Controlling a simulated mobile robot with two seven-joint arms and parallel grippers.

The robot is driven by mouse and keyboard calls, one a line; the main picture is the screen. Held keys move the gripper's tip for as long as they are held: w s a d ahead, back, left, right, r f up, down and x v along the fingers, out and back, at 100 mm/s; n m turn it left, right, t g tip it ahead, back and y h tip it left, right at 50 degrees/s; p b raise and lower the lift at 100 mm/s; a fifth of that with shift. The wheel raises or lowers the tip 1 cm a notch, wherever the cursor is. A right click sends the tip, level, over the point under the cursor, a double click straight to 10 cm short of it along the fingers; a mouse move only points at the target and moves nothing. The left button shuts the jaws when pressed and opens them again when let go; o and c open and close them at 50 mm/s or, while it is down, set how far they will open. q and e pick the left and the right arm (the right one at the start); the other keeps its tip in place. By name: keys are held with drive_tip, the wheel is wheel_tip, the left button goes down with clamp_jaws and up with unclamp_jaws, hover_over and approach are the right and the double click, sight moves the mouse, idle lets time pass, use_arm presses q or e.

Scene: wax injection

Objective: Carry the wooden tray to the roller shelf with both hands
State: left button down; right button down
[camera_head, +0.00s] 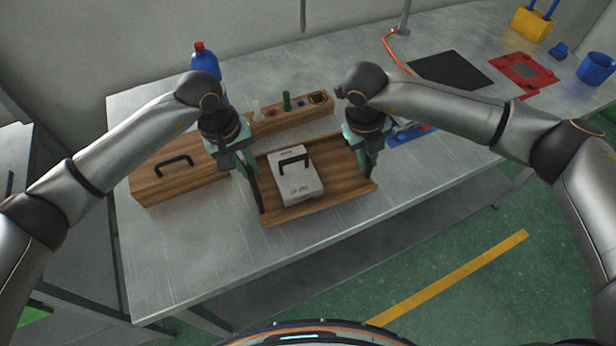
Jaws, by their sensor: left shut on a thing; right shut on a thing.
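The wooden tray (334,201) is at the front of the metal table, in the middle of the head view. A pale box with a black handle (299,186) and dark lettering sits in it. My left gripper (260,205) is shut on the tray's left side. My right gripper (369,175) is shut on its right side. The tray looks roughly level; I cannot tell whether it touches the table. No roller shelf can be made out for certain.
A wooden box with a black handle (160,188) stands left of the tray. Behind are a wooden holder (265,126) with small items and a blue bottle (205,62). A black mat (450,69), red tray (524,70) and blue cup (595,69) are right. The table's front left is clear.

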use_arm(q)
drive_tip(key=shift+w+a+r, duration=0.1)
drive_tip(key=shift+a+r, duration=0.05)
drive_tip(key=shift+r, duration=0.35)
use_arm(e)
drive_tip(key=shift+d+r, duration=0.2)
drive_tip(key=shift+r, duration=0.25)
use_arm(q)
drive_tip(key=shift+r, duration=0.1)
use_arm(e)
drive_tip(key=shift+r, duration=0.1)
